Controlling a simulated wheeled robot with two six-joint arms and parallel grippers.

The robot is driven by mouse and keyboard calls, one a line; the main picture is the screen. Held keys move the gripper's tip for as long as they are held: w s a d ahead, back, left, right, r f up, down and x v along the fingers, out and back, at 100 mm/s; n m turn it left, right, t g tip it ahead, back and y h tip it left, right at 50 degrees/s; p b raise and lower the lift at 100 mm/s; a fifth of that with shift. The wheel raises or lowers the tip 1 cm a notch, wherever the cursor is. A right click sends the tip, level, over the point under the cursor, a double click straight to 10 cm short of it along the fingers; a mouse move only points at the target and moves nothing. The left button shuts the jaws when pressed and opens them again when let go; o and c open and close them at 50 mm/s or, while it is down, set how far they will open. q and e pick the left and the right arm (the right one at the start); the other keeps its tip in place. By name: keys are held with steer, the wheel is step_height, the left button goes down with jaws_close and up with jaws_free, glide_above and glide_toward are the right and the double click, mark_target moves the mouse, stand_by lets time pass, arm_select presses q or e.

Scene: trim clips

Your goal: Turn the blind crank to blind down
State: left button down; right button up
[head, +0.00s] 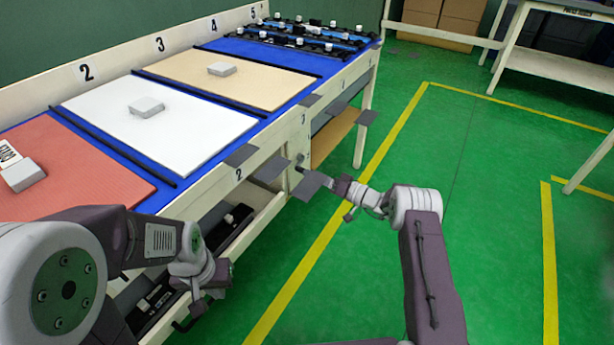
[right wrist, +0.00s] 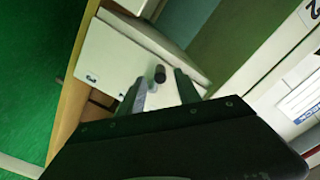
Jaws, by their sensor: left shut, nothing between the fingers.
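A dark round knob (right wrist: 159,74), which looks like the crank's handle, stands out from a pale panel (right wrist: 115,50) in the right wrist view. A small dark knob (head: 299,160) also shows at the bench's front edge in the head view. My right gripper (right wrist: 158,92) is open, its two fingers apart, with the knob seen between and just beyond the tips. I cannot tell whether they touch. My left gripper (head: 205,290) is shut and empty, low by the bench's open front. I cannot make out the blind.
The long bench (head: 215,170) carries a red board (head: 75,165), a white board (head: 165,125) and a tan board (head: 235,80), with grey blocks on them. Several grey plates (head: 270,168) jut from its front edge. Green floor is free to the right.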

steer(key=shift+b+x, duration=0.35)
steer(key=shift+x, duration=1.15)
jaws_close()
arm_select(q)
steer(key=shift+f, duration=0.7)
arm_select(e)
steer(key=shift+r+m, duration=0.1)
steer(key=shift+m, duration=0.2)
steer(key=r+m, duration=0.1)
steer(key=m, duration=0.2)
steer(key=shift+r, duration=0.15)
arm_select(q)
steer(key=shift+r, duration=0.25)
arm_select(e)
steer(key=shift+w+d+r+m, duration=0.1)
steer(key=shift+r+m, duration=0.2)
steer(key=shift+m, duration=0.55)
steer(key=shift+r+m, duration=0.3)
steer(key=shift+m, duration=0.55)
jaws_free()
